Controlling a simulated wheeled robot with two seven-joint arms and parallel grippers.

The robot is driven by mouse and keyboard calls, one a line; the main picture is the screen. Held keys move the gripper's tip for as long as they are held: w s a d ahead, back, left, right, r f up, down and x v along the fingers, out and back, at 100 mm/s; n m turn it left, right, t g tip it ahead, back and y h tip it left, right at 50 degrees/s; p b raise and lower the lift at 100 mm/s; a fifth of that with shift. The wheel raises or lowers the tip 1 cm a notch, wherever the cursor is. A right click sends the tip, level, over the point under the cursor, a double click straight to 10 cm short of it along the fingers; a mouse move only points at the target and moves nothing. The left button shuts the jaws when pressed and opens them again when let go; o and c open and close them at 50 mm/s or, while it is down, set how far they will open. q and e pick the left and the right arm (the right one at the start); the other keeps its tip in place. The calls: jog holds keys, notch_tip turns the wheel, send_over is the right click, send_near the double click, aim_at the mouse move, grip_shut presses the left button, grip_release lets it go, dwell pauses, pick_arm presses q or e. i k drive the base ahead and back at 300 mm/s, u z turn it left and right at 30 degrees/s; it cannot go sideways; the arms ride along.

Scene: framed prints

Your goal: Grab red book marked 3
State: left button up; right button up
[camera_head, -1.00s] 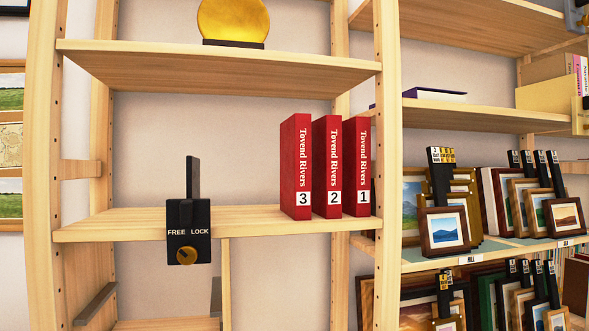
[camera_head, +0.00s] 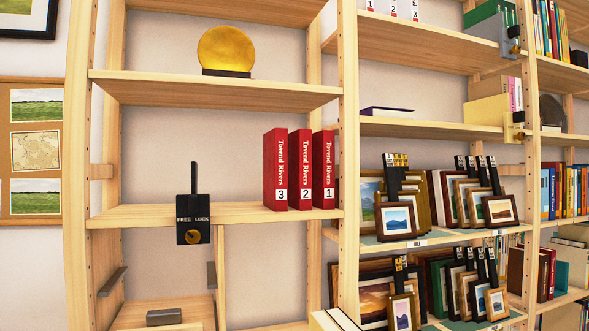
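The red book marked 3 (camera_head: 275,172) stands upright on the middle shelf (camera_head: 250,214) of the left bookcase. It is the leftmost of three red "Tovend Rivers" books. The red book marked 2 (camera_head: 300,172) stands just right of it, and the red book marked 1 (camera_head: 323,170) is at the right end beside the shelf's upright. Neither of my grippers is in view.
A black FREE/LOCK latch (camera_head: 193,218) with a brass knob is at the shelf's front edge, left of the books. A gold disc (camera_head: 226,51) stands on the shelf above.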

aim_at(275, 190)
jog(key=z, duration=1.25)
jog(key=i, duration=1.05)
jog(key=u, duration=0.7)
